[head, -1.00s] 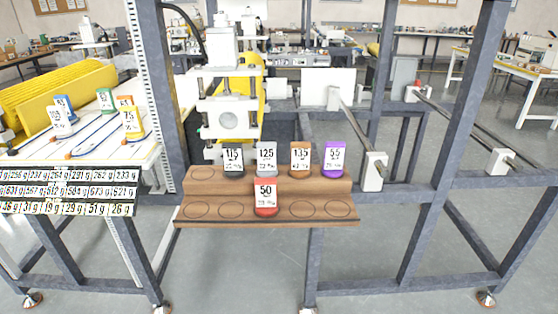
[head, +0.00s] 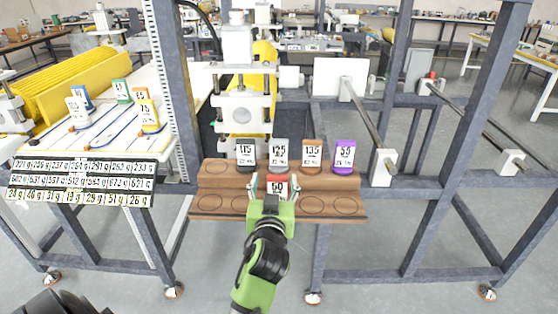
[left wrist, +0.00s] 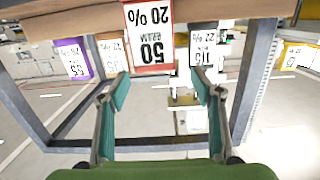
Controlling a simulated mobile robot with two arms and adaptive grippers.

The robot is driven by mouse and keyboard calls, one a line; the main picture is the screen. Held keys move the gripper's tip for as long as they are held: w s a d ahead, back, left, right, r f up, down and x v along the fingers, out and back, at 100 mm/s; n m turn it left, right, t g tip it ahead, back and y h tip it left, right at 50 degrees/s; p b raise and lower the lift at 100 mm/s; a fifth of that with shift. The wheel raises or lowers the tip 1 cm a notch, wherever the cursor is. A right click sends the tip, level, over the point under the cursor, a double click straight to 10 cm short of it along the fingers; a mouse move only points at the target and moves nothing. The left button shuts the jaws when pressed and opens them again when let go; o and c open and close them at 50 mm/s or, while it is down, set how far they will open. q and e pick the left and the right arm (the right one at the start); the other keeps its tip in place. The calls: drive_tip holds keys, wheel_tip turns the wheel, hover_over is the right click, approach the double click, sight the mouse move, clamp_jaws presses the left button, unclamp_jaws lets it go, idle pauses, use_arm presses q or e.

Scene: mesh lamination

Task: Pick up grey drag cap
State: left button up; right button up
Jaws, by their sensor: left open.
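The grey cap (head: 277,154), labelled 125, stands upright on the upper step of the wooden rack (head: 212,181), between the dark 115 cap (head: 245,154) and the orange-brown 135 cap (head: 312,154). My left gripper (head: 276,184) is open and empty, in front of the rack at the red 50 cap (head: 277,183). The red cap stands on the lower step, in front of the grey one. In the left wrist view, upside down, the red cap (left wrist: 150,40) shows beyond the spread fingers (left wrist: 160,92) and appears to hide the grey cap.
The purple 55 cap (head: 344,157) stands at the right end of the upper step. A white press (head: 237,90) is behind the rack. Grey frame posts (head: 460,140) rise at the sides. A white table (head: 110,130) with several coloured caps is at left. The lower step's other circles are empty.

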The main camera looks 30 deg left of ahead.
sight(279, 145)
use_arm(q)
drive_tip(key=shift+t+y, duration=0.3)
drive_tip(key=shift+y, duration=0.1)
drive_tip(key=w+r, duration=0.1)
drive_tip(key=w+a+r, duration=0.1)
drive_tip(key=w+r, duration=0.1)
drive_tip(key=shift+a+r+p, duration=0.1)
drive_tip(key=shift+r+p, duration=0.05)
drive_tip(key=shift+p, duration=0.2)
drive_tip(key=p+x, duration=0.1)
drive_tip(key=x, duration=0.5)
drive_tip(key=shift+w+a, duration=0.1)
drive_tip(key=shift+w, duration=0.15)
drive_tip(key=shift+w+a+p, duration=0.35)
drive_tip(key=shift+w+p, duration=0.2)
drive_tip(key=shift+p, duration=0.1)
drive_tip(key=x, duration=0.2)
drive_tip(key=p+x, duration=0.1)
drive_tip(key=x, duration=0.1)
drive_tip(key=shift+w+f, duration=0.1)
drive_tip(key=shift+f, duration=0.25)
use_arm(e)
drive_tip(key=r, duration=0.4)
drive_tip(key=shift+s+a, duration=0.1)
drive_tip(key=shift+a, duration=0.1)
use_arm(q)
clamp_jaws()
drive_tip(key=shift+r, duration=0.1)
